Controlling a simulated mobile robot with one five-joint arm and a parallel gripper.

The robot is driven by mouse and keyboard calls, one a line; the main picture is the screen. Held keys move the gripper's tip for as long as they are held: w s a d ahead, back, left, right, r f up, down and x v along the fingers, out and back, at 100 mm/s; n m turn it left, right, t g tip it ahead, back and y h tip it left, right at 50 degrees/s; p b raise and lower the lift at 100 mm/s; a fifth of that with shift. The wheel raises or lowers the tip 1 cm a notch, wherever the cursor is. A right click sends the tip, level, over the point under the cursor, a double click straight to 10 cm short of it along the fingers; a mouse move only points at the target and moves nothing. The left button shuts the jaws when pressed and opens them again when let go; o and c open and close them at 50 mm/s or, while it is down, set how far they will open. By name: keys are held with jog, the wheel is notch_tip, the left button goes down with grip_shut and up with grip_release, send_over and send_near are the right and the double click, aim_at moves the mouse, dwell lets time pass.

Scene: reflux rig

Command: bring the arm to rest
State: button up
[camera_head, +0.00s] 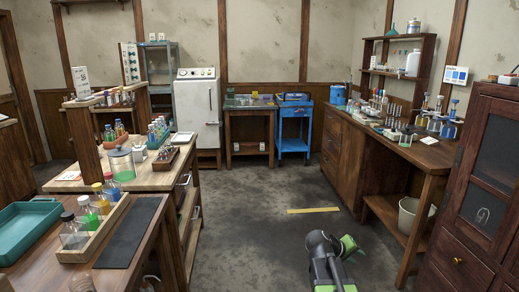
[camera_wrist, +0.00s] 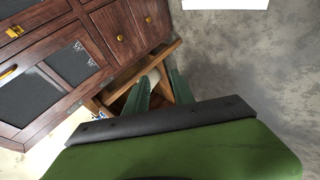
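My gripper (camera_head: 350,246) shows at the bottom of the head view, right of centre, over the bare grey floor. It is dark with green parts, and my arm runs from it to the bottom edge. In the wrist view its two green fingers (camera_wrist: 161,82) stand apart with a gap between them. I see nothing held in the gap; a pale bucket (camera_wrist: 153,76) shows beyond it, apart from the fingers.
A dark wooden cabinet (camera_head: 486,180) stands close on the right, also in the wrist view (camera_wrist: 75,75). A wooden bench (camera_head: 345,150) with glassware lines the right wall. A table with bottles (camera_head: 160,205) stands left.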

jog(key=s+a+f+g+y, duration=0.1)
jog(key=s+a+f+y, duration=0.25)
jog(key=a, duration=0.35)
jog(key=s+a+f+m+g+y, duration=0.1)
jog(key=s+a+f+y, duration=0.2)
jog(key=a, duration=0.4)
jog(key=s+a+f+g+y, duration=0.1)
jog(key=s+a+f+y, duration=0.15)
jog(key=s+a, duration=0.35)
jog(key=a+r+g+p, duration=0.1)
jog(key=a+r+p, duration=0.2)
jog(key=r+p, duration=2)
jog(key=shift+r+y+p, duration=0.3)
jog(key=shift+r+p, duration=0.1)
jog(key=shift+p, duration=0.1)
